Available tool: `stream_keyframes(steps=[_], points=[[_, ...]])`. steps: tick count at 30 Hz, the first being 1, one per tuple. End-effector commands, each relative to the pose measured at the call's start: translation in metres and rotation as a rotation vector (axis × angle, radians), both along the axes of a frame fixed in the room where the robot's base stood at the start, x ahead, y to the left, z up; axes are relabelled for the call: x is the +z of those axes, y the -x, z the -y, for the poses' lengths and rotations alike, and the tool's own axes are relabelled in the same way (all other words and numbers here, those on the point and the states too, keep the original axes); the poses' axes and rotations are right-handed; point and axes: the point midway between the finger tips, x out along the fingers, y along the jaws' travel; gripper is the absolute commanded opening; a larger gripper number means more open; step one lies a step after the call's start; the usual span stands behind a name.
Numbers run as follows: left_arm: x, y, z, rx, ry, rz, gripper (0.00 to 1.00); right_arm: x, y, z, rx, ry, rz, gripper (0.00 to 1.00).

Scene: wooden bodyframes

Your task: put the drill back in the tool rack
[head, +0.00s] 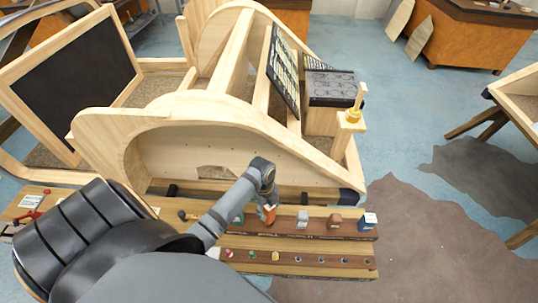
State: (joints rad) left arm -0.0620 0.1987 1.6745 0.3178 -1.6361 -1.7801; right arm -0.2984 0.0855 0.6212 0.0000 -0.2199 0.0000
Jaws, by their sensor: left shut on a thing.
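The tool rack (300,258) is a long wooden stand with an upper and a lower tier, in front of the wooden bodyframe. My left arm reaches in from the lower left, and its wrist bends down over the upper tier. My left gripper (268,204) is shut on a small orange tool, which looks like the drill (269,214), at the upper tier. I cannot tell whether the drill touches the rack. The fingers are small and partly hidden by the wrist. My right gripper is out of view.
A grey item (302,220), a brown item (335,221) and a blue-and-white box (368,220) stand on the upper tier to the right. Several small bits line the lower tier. The large wooden bodyframe (170,150) rises close behind. Open floor lies to the right.

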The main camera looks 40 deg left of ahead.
Motion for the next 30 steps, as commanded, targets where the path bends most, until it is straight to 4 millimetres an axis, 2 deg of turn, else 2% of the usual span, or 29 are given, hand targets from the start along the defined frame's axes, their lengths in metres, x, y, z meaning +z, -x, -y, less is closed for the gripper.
stream_keyframes(steps=[5,12,27,28,30], points=[[-0.003,-0.005,0.001,-0.001,0.001,0.004,0.00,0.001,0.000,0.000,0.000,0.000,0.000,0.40],[-0.034,-0.006,0.001,-0.001,0.000,0.002,0.00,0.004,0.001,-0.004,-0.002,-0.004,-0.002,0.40],[-0.043,-0.005,0.001,-0.001,0.000,0.003,0.00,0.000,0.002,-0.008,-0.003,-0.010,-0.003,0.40],[-0.042,-0.005,0.001,-0.001,0.000,0.001,0.47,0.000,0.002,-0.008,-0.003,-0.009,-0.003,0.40],[-0.042,-0.005,0.001,-0.001,0.000,0.001,0.56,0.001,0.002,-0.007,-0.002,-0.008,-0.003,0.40]])
